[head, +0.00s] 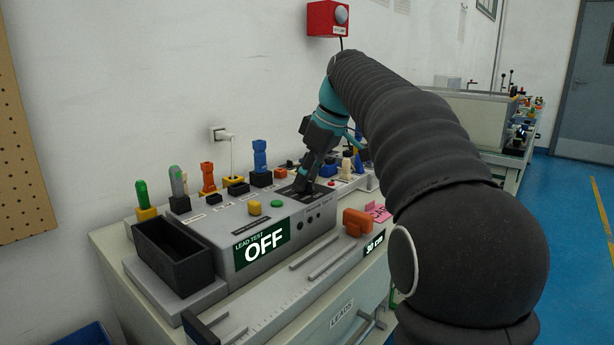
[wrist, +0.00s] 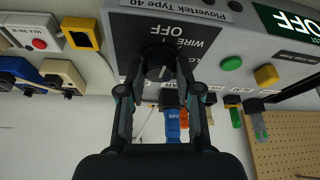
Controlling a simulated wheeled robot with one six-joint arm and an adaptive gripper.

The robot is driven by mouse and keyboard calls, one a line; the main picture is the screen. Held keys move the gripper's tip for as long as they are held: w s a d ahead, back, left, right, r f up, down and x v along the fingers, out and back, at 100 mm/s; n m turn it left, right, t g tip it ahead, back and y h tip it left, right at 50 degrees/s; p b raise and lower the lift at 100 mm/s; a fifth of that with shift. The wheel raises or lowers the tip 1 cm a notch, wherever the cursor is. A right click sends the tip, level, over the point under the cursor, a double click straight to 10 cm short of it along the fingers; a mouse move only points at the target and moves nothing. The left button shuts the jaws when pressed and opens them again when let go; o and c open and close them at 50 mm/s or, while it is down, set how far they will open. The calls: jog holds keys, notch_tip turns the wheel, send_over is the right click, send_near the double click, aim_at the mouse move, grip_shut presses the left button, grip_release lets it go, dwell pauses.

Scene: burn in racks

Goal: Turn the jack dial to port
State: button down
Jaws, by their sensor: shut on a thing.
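The jack dial (wrist: 156,58) is a round black knob on a dark label plate (wrist: 195,22) on top of the grey lead tester (head: 232,227). The words OFF and WIRE show on the plate, upside down in the wrist view; other lettering is partly covered by my fingers. A small pale mark shows on the dial, but I cannot tell which setting it points at. My gripper (wrist: 158,72) is shut on the dial from above. In the head view my gripper (head: 303,186) hides most of the dial.
The tester's screen (head: 264,243) reads LEAD TEST OFF. A green button (head: 277,203) and a yellow button (head: 255,208) sit near the dial. Several coloured plugs stand behind, including a blue one (head: 260,155). A black bin (head: 174,252) is at left, an orange block (head: 357,221) in front.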

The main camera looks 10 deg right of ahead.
jog(key=m+h, duration=0.1)
jog(key=m, duration=0.2)
jog(key=shift+s+a+m+t, duration=0.1)
jog(key=shift+m+t, duration=0.3)
jog(key=m+h, duration=0.1)
jog(key=m, duration=0.2)
jog(key=shift+a+m+t, duration=0.1)
jog(key=shift+m+t, duration=0.2)
jog(key=m+h, duration=0.2)
jog(key=m, duration=0.2)
jog(key=shift+a+m, duration=0.1)
jog(key=shift+m, duration=0.2)
jog(key=m+h, duration=0.1)
jog(key=m, duration=0.2)
jog(key=shift+a+m, duration=0.1)
jog(key=shift+m, duration=0.2)
jog(key=m+g+h, duration=0.1)
jog(key=m, duration=0.1)
jog(key=m+g+h, duration=0.1)
jog(key=m, duration=0.3)
jog(key=m+g, duration=0.1)
jog(key=m, duration=0.3)
jog(key=shift+w+g+h, duration=0.25)
jog(key=shift+g+h, duration=0.05)
jog(key=shift+g, duration=0.1)
jog(key=shift+m, duration=0.5)
jog(key=shift+a, duration=0.1)
jog(key=c, duration=0.8)
grip_release()
